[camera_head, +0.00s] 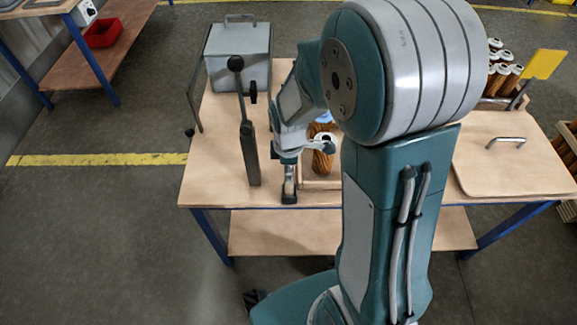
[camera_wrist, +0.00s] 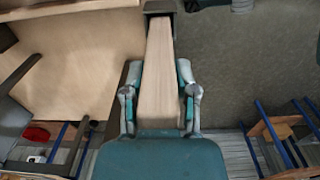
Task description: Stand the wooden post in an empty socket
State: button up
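The wooden post (camera_wrist: 160,75) is a pale, squared bar with a dark end piece. My gripper (camera_wrist: 160,95) is shut on it, with one finger on each side in the wrist view. In the head view my gripper (camera_head: 287,157) is above the front part of the table, with the post's black end (camera_head: 289,198) pointing down near the front edge. Whether that end touches the table cannot be told. Just right of it is a wooden crate (camera_head: 318,184) with a brown ribbed cartridge (camera_head: 323,162) and a blue-topped one behind. My arm hides much of the crate; no empty socket is clearly visible.
A dark upright lever (camera_head: 249,150) with a black knob stands left of my gripper. A grey metal box (camera_head: 238,60) is at the table's back left. A wooden lid with a handle (camera_head: 508,165) lies at the right, with several cartridges (camera_head: 501,75) behind.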

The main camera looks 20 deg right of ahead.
jog(key=o, duration=0.3)
notch_tip(320, 180, up, 12)
dwell(0.6)
dwell(0.4)
jog(key=s+r+m+t, duration=0.5)
jog(key=s+r+m, duration=0.4)
jog(key=s+m, duration=0.5)
jog(key=shift+r, duration=0.35)
